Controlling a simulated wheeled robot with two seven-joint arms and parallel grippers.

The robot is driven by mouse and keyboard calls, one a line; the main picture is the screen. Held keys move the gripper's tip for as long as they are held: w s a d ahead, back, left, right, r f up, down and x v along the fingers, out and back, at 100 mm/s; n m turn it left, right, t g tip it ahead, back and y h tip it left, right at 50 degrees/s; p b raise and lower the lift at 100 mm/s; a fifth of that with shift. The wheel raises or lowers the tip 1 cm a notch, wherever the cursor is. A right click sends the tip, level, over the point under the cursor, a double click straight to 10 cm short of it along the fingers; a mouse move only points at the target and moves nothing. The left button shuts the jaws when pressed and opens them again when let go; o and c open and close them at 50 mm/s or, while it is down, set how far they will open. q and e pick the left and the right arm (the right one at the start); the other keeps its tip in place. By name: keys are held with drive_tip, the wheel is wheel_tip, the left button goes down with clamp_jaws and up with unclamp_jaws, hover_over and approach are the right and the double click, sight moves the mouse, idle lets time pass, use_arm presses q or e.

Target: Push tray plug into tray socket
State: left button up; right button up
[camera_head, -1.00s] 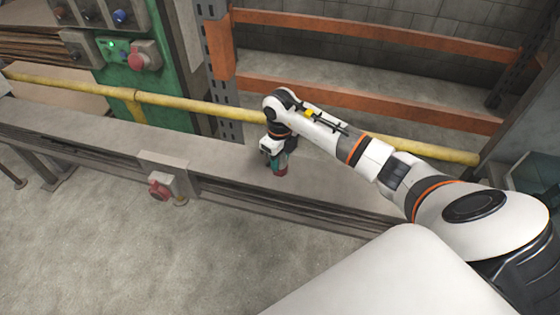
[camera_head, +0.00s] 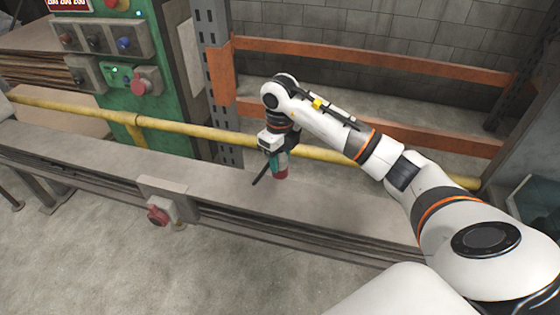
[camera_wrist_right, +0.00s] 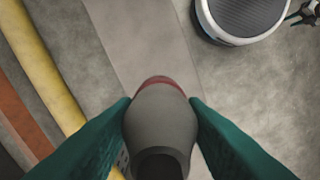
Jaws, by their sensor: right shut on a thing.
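My right gripper (camera_head: 278,164) is shut on the tray plug, above the long metal cable tray (camera_head: 223,189). The plug's red end (camera_head: 281,173) shows below the teal fingers. In the right wrist view the plug has a grey body (camera_wrist_right: 160,117) with a red rim at its far end, between the two teal fingers. The tray socket (camera_head: 157,215), with a red round face, is fixed on the front side of the tray, left of my right gripper and apart from the plug.
A yellow pipe (camera_head: 190,129) runs along behind the tray. A green control cabinet (camera_head: 170,100) stands at the back left, and an orange rack beam (camera_head: 380,62) at the back. The floor (camera_head: 90,265) in front of the tray is clear.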

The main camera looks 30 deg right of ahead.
drive_tip(key=shift+s+a+f+n, duration=0.25)
drive_tip(key=shift+a+n, duration=0.1)
drive_tip(key=shift+n, duration=0.55)
drive_tip(key=s+a+f+n, duration=0.3)
drive_tip(key=s+n, duration=0.3)
drive_tip(key=n, duration=0.4)
drive_tip(key=s+a+f+n+p, duration=0.1)
drive_tip(key=s+a+f+n, duration=0.2)
drive_tip(key=n, duration=0.7)
drive_tip(key=s+a+f+n+p, duration=0.1)
drive_tip(key=s+a+f+n, duration=0.2)
drive_tip(key=s+a+n, duration=0.3)
drive_tip(key=s+n, duration=0.3)
drive_tip(key=n, duration=0.1)
drive_tip(key=shift+s+a+n, duration=0.25)
drive_tip(key=shift+a+n, duration=0.05)
drive_tip(key=shift+a, duration=0.05)
